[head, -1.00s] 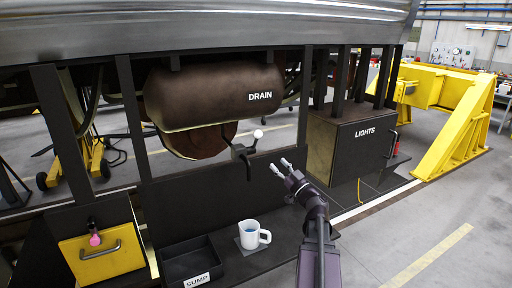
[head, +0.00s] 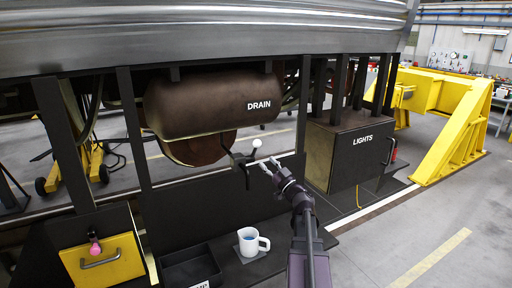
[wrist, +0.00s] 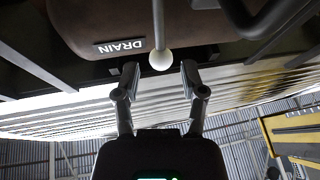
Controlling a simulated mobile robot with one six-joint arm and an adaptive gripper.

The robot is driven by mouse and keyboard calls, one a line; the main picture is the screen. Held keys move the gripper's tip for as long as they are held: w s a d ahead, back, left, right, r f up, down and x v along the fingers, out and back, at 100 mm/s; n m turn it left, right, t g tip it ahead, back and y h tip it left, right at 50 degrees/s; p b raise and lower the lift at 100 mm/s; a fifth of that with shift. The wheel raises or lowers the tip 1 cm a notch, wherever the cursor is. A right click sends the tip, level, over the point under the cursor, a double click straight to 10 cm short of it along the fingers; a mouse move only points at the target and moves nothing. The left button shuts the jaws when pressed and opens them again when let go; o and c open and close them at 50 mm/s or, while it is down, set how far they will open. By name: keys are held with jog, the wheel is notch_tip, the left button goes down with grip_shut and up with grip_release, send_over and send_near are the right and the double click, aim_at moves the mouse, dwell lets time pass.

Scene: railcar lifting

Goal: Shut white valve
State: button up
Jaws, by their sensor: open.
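The white valve knob (head: 257,143) sits on a dark lever below the tank marked DRAIN (head: 210,103). In the wrist view the white ball (wrist: 161,59) is at the end of a grey rod, just beyond and between my fingertips. My gripper (head: 270,166) is open and empty, a little below and to the right of the knob in the head view. In the wrist view my gripper (wrist: 157,72) has its two fingers spread on either side of the ball's line. I cannot tell whether a finger touches the ball.
A white mug (head: 250,241) stands on the dark ledge beside a black tray (head: 190,266). A box marked LIGHTS (head: 358,155) is to the right. A yellow panel with a handle (head: 101,262) is at the lower left. Upright dark posts frame the tank.

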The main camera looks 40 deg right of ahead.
aim_at(255, 152)
jog(key=p+x, duration=0.2)
jog(key=x, duration=0.6)
jog(key=shift+p, duration=0.3)
grip_shut()
